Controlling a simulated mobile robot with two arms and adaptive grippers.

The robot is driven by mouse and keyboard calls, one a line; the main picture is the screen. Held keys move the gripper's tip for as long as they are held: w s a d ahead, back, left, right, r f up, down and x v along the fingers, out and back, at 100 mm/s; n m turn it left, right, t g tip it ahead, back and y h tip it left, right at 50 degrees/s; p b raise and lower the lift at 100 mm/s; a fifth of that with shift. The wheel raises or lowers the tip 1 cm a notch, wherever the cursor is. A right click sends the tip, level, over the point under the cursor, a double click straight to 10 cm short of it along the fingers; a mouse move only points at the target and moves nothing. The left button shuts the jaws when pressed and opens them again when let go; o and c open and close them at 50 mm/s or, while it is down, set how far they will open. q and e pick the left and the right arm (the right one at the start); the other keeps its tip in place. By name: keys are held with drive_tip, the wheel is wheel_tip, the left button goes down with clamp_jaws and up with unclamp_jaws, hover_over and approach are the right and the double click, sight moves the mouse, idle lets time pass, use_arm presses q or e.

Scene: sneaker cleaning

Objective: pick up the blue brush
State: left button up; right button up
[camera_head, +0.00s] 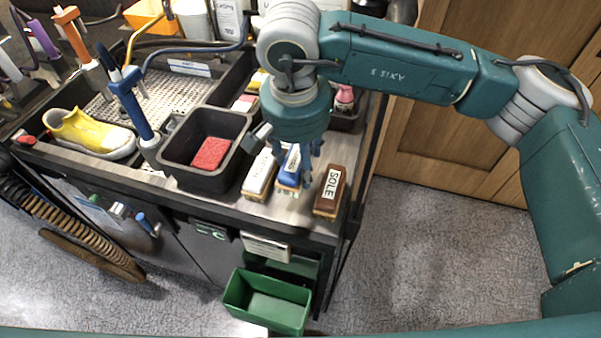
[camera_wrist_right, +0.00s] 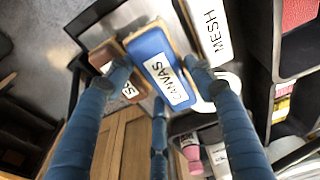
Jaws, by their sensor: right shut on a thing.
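The blue brush (camera_head: 288,168), with a white CANVAS label, sits between a white brush (camera_head: 259,174) and a brown SOLE brush (camera_head: 330,191) at the front edge of the bench. My right gripper (camera_head: 293,163) reaches down from above and is shut on the blue brush. In the right wrist view the blue brush (camera_wrist_right: 151,46) lies between the teal fingers of my gripper (camera_wrist_right: 158,76). I cannot tell whether the blue brush is clear of the bench. My left gripper is not in view.
A dark bin with a red sponge (camera_head: 211,153) stands left of the brushes. A yellow sneaker (camera_head: 90,134) lies farther left, near a blue-handled tool (camera_head: 132,105). A green bin (camera_head: 267,300) is below the bench front. Open floor lies to the right.

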wheel_tip(320, 180, up, 15)
drive_tip(key=b, duration=0.1)
drive_tip(key=shift+f+b, duration=0.15)
drive_tip(key=shift+b, duration=0.2)
drive_tip(key=o, duration=0.4)
drive_tip(key=shift+c, duration=0.6)
